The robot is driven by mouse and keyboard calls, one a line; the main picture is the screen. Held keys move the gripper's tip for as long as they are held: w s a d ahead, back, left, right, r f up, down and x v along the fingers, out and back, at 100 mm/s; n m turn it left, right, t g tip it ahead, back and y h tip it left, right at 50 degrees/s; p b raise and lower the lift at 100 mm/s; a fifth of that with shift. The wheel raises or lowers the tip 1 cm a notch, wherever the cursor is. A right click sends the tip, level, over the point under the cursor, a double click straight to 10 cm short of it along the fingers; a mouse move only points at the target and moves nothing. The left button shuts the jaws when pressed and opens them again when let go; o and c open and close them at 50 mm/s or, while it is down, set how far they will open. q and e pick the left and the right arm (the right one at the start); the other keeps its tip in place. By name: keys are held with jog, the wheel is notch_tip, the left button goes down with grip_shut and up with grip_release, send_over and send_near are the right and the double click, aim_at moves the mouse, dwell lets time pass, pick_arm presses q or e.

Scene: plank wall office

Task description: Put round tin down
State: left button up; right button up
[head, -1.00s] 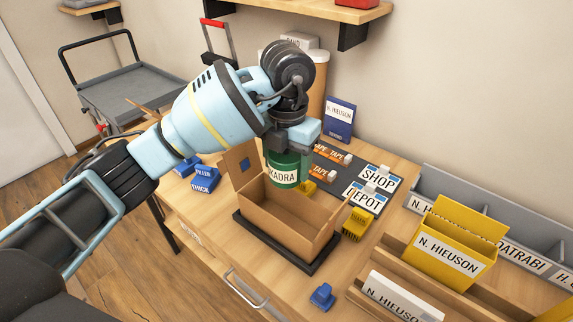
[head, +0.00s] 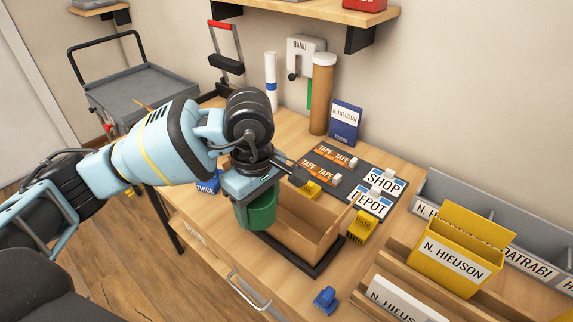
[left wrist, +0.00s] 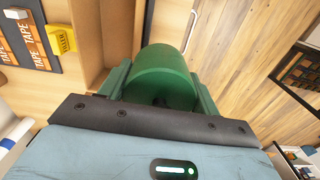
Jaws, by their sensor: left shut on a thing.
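The round tin (head: 258,213) is a green cylinder. My left gripper (head: 256,196) is shut on it and holds it at the left end of an open cardboard box (head: 328,238). In the left wrist view the tin (left wrist: 165,75) sits between the fingers of the gripper (left wrist: 160,88). The tin hides the box's left part in the head view; I cannot tell whether it is over the box or just outside it. The tin's label is not visible now. My right gripper is not in view.
The box stands on a dark tray (head: 318,266) on the wooden desk. Behind it is a dark mat (head: 335,178) with tape boxes and signs. A yellow block (head: 361,226) and a blue item (head: 325,299) are close by. A wooden rack with yellow box (head: 462,247) stands right.

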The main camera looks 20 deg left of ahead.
pick_arm(q)
jog(key=s+a+f+m, duration=0.2)
jog(key=s+m, duration=0.6)
jog(key=m, duration=0.5)
jog(key=shift+s+f+m, duration=0.3)
jog(key=shift+f, duration=0.05)
jog(key=shift+w+a, duration=0.1)
jog(key=shift+a, duration=0.05)
